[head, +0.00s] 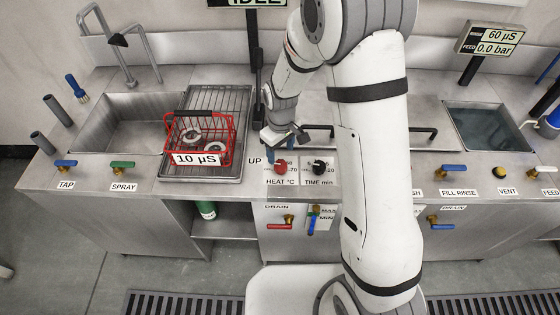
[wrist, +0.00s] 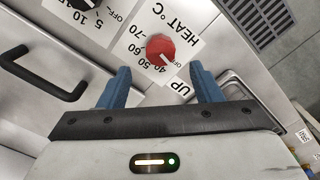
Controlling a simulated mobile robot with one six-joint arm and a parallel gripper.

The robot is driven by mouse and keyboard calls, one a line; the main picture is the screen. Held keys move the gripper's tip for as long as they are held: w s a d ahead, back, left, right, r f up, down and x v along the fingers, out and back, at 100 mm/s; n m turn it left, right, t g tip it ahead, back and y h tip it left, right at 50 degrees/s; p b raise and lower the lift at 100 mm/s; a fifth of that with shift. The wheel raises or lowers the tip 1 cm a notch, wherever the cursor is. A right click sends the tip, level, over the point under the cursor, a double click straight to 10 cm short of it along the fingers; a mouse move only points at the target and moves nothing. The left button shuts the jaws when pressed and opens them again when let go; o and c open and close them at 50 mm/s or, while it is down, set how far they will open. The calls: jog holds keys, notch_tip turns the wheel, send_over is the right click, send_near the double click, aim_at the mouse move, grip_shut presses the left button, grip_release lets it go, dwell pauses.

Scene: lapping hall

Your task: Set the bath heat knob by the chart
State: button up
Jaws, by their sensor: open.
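The red heat knob (head: 281,167) sits on a white dial plate lettered HEAT °C on the counter front. In the wrist view the red knob (wrist: 160,49) shows with marks OFF, 40, 50, 60 and 70 around it. I cannot tell surely which mark its pointer faces. My gripper (head: 284,142) points down just above and behind the knob. In the wrist view my gripper (wrist: 160,84) has its two blue fingers wide apart, with the knob showing beyond the gap, apart from both. I cannot pick out a chart in either view.
The black time knob (head: 319,167) is close to the right of the heat knob. A red wire basket (head: 232,131) tagged 10 µS stands on the rack at left. A black bar handle (wrist: 45,76) lies beside my gripper. A display (head: 490,41) reads 60 µS and 0.0 bar.

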aim_at(281, 164)
jog(key=shift+f+p, duration=0.55)
jog(key=shift+f, duration=3.35)
jog(key=shift+c, duration=0.6)
jog(key=c, duration=0.9)
